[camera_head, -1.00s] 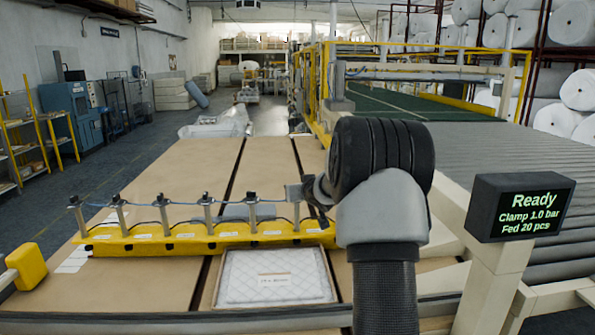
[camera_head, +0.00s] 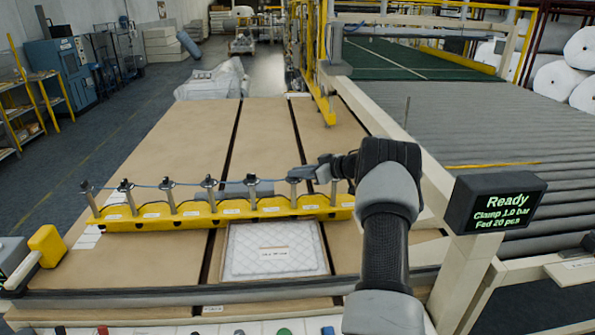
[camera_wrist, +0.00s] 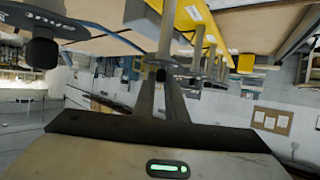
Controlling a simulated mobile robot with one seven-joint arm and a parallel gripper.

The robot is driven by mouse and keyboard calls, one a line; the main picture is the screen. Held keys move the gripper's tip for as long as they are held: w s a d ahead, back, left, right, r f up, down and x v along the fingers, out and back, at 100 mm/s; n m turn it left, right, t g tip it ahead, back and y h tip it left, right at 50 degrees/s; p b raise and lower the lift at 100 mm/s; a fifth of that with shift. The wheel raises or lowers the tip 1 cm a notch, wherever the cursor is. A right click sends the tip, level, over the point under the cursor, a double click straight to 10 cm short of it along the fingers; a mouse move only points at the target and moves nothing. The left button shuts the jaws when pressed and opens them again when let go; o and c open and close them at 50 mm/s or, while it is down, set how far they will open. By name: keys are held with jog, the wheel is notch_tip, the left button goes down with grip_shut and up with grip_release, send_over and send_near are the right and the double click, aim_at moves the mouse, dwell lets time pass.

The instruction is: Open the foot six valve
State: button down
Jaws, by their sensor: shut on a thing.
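A yellow bar (camera_head: 230,211) lies across the brown table, with several metal foot posts standing along it, each with a dark valve on top and a thin blue hose running between them. My gripper (camera_head: 298,175) reaches in from the right and is shut at the top of the second post from the right, on the foot six valve (camera_head: 292,180). Its jaws partly hide the valve. In the wrist view my gripper (camera_wrist: 160,75) is closed around the post top, with the yellow bar (camera_wrist: 196,15) beyond. The valve's exact turn angle cannot be told.
A framed quilted pad (camera_head: 273,250) lies in front of the bar. A dark display (camera_head: 494,203) at right reads "Ready, Clamp 1.0 bar, Fed 20 pcs". Grey rollers (camera_head: 450,130) fill the right. Coloured buttons (camera_head: 284,331) line the bottom edge.

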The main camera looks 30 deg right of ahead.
jog(key=shift+w+n+g+y, duration=0.1)
jog(key=shift+n+g+y, duration=0.3)
jog(key=shift+n+y, duration=0.3)
jog(key=shift+r+n+y, duration=0.1)
jog(key=shift+n+y, duration=0.2)
jog(key=shift+y, duration=0.1)
jog(key=c, duration=1.8)
grip_release()
jog(key=shift+d, duration=0.15)
jog(key=b+v, duration=0.2)
jog(key=v, duration=1.5)
jog(key=shift+r, duration=0.3)
jog(key=shift+d, duration=0.1)
